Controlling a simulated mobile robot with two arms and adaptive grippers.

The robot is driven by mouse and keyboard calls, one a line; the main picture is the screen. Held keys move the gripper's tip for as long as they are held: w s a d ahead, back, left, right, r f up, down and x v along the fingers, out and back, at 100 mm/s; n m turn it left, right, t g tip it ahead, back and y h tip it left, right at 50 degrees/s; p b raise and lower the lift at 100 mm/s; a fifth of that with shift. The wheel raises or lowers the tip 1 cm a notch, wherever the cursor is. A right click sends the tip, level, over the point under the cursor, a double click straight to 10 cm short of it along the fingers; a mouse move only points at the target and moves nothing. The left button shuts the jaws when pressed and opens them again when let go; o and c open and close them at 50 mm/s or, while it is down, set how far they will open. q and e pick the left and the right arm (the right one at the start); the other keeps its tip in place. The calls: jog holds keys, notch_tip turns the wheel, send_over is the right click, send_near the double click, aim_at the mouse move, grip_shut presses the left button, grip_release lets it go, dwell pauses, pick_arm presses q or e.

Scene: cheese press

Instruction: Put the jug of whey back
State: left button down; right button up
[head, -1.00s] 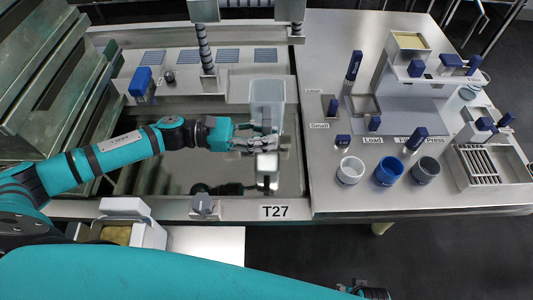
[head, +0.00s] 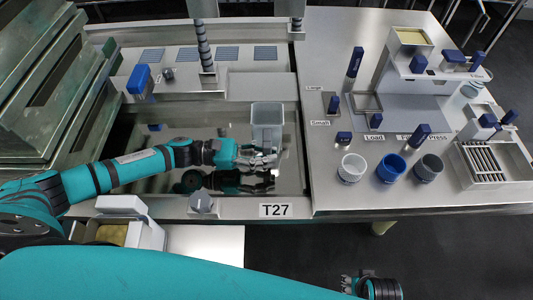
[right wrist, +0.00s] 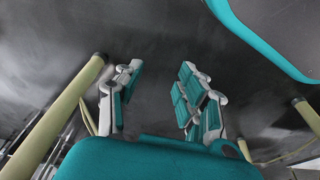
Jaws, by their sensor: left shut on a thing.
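The jug of whey (head: 267,118) is a translucent grey, square-sided container in the head view, over the right part of the steel vat. It looks upright. My left gripper (head: 262,158) is shut on it at its near side; the fingers hide the exact grip. I cannot tell whether the jug touches the vat's contents. My right gripper (right wrist: 158,95) is open and empty in the right wrist view, with dark floor beyond it. It shows only partly at the bottom edge of the head view (head: 368,286).
The steel table (head: 330,195) at right bears a white cup (head: 351,168), a blue cup (head: 390,168), a grey cup (head: 428,167) and a slatted tray (head: 490,165). Shelving stands at left.

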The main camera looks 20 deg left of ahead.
pick_arm(q)
jog(key=c, duration=1.3)
grip_release()
pick_arm(e)
jog(key=shift+w+r, duration=0.1)
jog(key=shift+r, duration=0.2)
